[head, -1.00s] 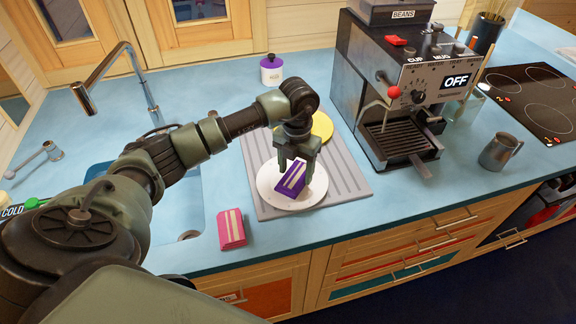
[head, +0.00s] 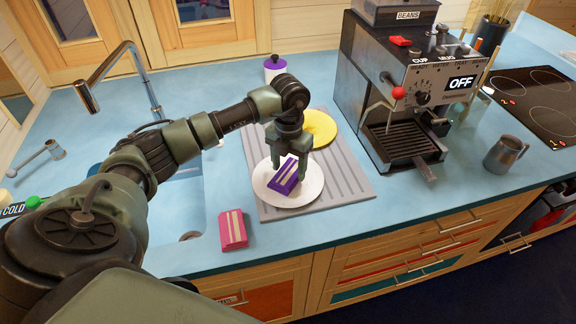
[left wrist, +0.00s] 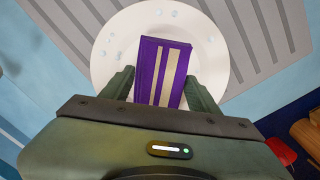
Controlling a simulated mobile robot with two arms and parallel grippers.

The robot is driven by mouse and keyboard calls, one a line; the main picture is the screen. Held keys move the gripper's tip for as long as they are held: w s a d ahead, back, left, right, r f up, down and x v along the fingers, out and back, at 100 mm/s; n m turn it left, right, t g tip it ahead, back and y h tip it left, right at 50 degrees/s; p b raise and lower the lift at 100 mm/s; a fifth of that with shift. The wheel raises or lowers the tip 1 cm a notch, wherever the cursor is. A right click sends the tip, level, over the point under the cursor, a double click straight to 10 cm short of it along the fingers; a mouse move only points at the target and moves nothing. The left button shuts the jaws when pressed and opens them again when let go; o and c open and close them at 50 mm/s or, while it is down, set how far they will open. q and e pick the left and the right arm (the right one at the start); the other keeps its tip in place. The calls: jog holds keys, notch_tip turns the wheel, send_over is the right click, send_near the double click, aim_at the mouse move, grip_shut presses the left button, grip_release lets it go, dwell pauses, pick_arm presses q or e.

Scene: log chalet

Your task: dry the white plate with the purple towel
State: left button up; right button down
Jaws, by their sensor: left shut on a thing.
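The white plate (head: 311,189) lies on the grey ridged drying mat near the counter's front. In the left wrist view the plate (left wrist: 211,62) shows several water drops near its far rim. The purple towel (head: 285,176), folded and with pale stripes, is between the fingers of my left gripper (head: 289,170) over the plate. In the left wrist view the towel (left wrist: 152,68) stands between both fingers of the gripper (left wrist: 164,88). It appears to rest on the plate, though its underside is hidden. My right gripper is not in view.
A yellow plate (head: 322,127) lies behind on the mat (head: 345,188). A pink striped towel (head: 232,230) lies at the front left, beside the sink (head: 185,215). The coffee machine (head: 405,85) stands close on the right, with a metal jug (head: 503,154) beyond it.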

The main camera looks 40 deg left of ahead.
aim_at(300, 184)
pick_arm(q)
jog(key=shift+w+d+r, duration=0.1)
jog(key=shift+w+d, duration=0.05)
jog(key=shift+d, duration=1.6)
jog(key=shift+s+a+b, duration=0.2)
jog(key=shift+a+b, duration=0.2)
jog(key=shift+a, duration=1.85)
jog(key=shift+w+d, duration=0.2)
jog(key=shift+d, duration=2)
jog(key=shift+s+a, duration=0.1)
jog(key=shift+a, duration=1)
jog(key=shift+r+p, duration=2.2)
jog(key=shift+r, duration=1.3)
